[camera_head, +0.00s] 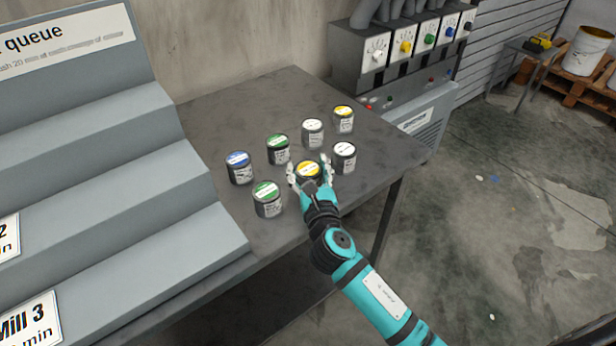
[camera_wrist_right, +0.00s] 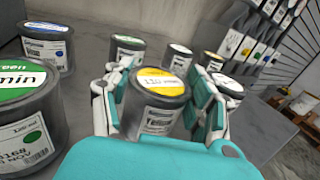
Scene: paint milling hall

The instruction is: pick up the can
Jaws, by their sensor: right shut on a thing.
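A dark can with a yellow and white lid (camera_head: 309,170) stands near the front edge of the grey table. My right gripper (camera_head: 311,172) has its fingers on both sides of this can and is shut on it. In the right wrist view the same can (camera_wrist_right: 157,100) is upright between the finger pads (camera_wrist_right: 162,95), its label partly showing. I cannot tell whether it is lifted off the table. My left gripper is in neither view.
Close around stand a green-lidded can (camera_head: 267,199), a white-lidded can (camera_head: 344,157), a blue-lidded can (camera_head: 240,167) and several others behind. A grey stepped rack (camera_head: 150,190) borders the table (camera_head: 215,115) on the left. A machine with hoses (camera_head: 400,60) stands behind.

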